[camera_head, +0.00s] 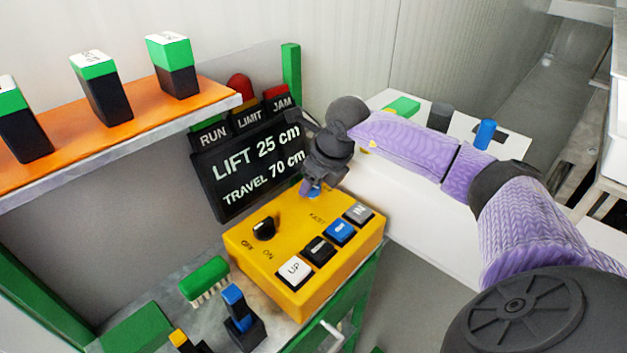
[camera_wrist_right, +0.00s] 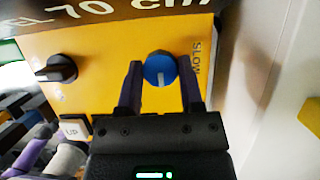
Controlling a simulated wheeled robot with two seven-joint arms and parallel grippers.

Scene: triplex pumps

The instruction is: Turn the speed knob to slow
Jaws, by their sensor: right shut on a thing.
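The speed knob is round and blue, with a pale mark on its face, in the right wrist view (camera_wrist_right: 160,70). The mark points toward the near side of the knob in that view. The label SLOW (camera_wrist_right: 197,62) is to its right. My right gripper (camera_wrist_right: 159,82) has one finger on each side of the knob and is shut on it. In the head view my right gripper (camera_head: 311,186) is over the back of the yellow control box (camera_head: 262,268), largely hiding the knob. The label FAST (camera_head: 317,218) is in front of it. My left gripper is not in the head view.
A black OFF/ON switch (camera_head: 264,228) and several push buttons, among them white UP (camera_head: 294,271), share the box top. A dark display board (camera_head: 250,165) stands close behind. A green brush (camera_head: 204,280) lies left of the box. An orange shelf (camera_head: 140,133) is at upper left.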

